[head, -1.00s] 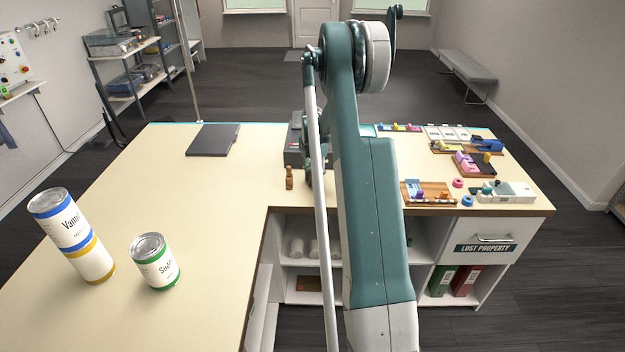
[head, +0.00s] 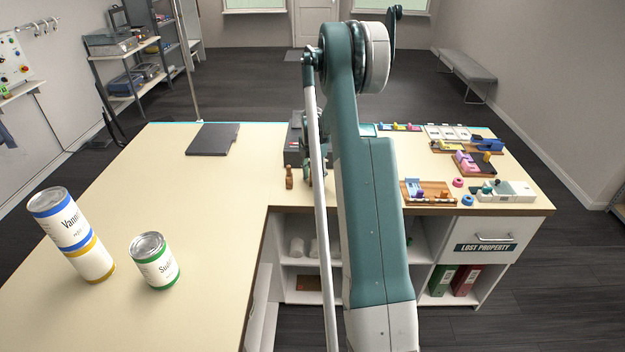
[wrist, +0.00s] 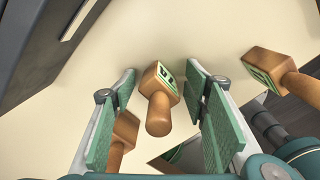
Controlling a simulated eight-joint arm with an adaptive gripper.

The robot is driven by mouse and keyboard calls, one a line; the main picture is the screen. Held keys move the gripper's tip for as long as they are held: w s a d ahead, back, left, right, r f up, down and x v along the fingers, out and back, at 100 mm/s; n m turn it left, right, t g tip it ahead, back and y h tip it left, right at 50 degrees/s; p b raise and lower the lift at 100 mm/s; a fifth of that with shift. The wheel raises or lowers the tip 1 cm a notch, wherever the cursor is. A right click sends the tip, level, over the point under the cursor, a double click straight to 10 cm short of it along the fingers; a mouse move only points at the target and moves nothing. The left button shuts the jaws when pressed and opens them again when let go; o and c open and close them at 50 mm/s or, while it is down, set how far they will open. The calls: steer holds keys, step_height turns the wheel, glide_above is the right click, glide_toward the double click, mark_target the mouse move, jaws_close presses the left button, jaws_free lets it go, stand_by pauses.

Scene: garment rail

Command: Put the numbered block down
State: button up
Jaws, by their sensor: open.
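In the wrist view a wooden block (wrist: 160,80) with a round peg handle and a green, dark-marked face is between the fingers of my gripper (wrist: 160,76). The marks are too small to read. My gripper is open, with a narrow gap showing on each side of the block. The block is over the pale counter top; whether it touches it I cannot tell. A similar block (wrist: 262,68) is at the right, outside the fingers. Another wooden piece (wrist: 124,132) is partly hidden behind the left finger. In the head view my arm mostly hides the gripper.
A small brown piece (head: 289,179) stands on the counter (head: 220,195) beside a dark grey box (head: 293,150). A dark flat panel (head: 213,139) lies behind. Trays with coloured pieces (head: 430,197) are at right.

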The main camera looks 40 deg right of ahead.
mark_target(312, 164)
steer(key=shift+r, duration=0.1)
step_height(312, 164, up, 12)
steer(key=shift+s+r, duration=0.1)
stand_by(0.6)
stand_by(0.5)
steer(key=shift+a, duration=0.1)
